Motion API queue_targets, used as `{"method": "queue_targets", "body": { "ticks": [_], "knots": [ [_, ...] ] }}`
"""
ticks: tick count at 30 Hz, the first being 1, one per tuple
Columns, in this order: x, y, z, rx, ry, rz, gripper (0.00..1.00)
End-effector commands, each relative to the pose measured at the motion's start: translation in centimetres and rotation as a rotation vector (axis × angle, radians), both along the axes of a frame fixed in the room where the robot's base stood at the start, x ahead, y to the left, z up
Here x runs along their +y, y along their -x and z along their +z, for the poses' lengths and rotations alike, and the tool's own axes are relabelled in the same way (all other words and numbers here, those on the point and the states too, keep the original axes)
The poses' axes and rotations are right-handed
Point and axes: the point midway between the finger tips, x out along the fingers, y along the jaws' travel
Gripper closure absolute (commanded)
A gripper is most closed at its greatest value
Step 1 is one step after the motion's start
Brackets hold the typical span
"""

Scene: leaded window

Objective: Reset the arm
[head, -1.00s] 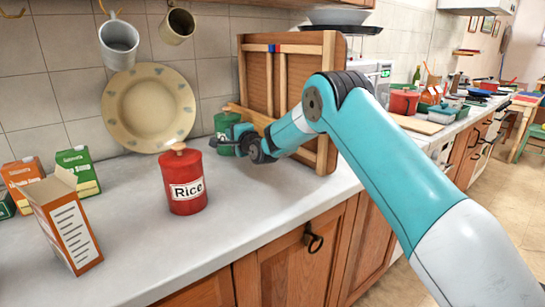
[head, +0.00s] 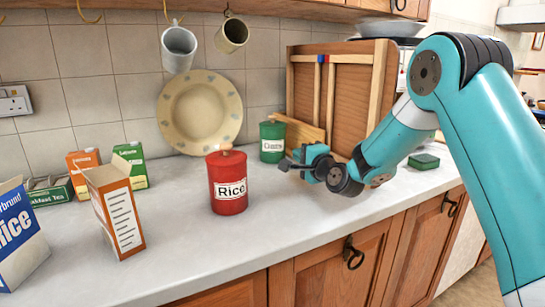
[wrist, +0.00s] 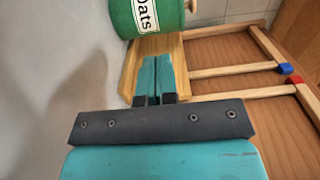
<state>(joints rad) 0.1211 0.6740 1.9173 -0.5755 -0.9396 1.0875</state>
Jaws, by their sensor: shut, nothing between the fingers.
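My gripper (head: 289,165) is shut and empty above the counter, in front of the wooden frame and to the right of the red Rice canister. In the wrist view its closed fingers (wrist: 157,78) point toward a green Oats canister (wrist: 150,15), with a wooden board (wrist: 135,62) behind them. My teal arm reaches in from the right side of the head view and bends at the elbow near the top.
The red Rice canister (head: 228,185) stands on the counter (head: 190,240). Several cartons, one an open box (head: 118,215), stand at left. The green canister (head: 272,142) and wooden frame (head: 335,95) are behind my gripper. Mugs (head: 179,48) hang above a plate (head: 200,112). The front middle counter is clear.

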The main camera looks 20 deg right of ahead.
Motion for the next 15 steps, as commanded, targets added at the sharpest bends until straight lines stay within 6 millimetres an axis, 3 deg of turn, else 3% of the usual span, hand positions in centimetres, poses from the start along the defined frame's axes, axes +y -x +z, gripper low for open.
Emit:
{"method": "queue_targets", "body": {
  "ticks": [4, 8, 11, 15],
  "knots": [
    [1.2, 0.7, 1.0, 0.024, 0.043, 0.036, 1.00],
    [5.7, 4.2, 4.0, 0.115, 0.231, 0.188, 1.00],
    [10.2, 10.0, 6.3, 0.209, 0.470, 0.393, 1.00],
    [14.1, 20.5, 8.3, 0.304, 0.812, 0.727, 1.00]
  ]
}}
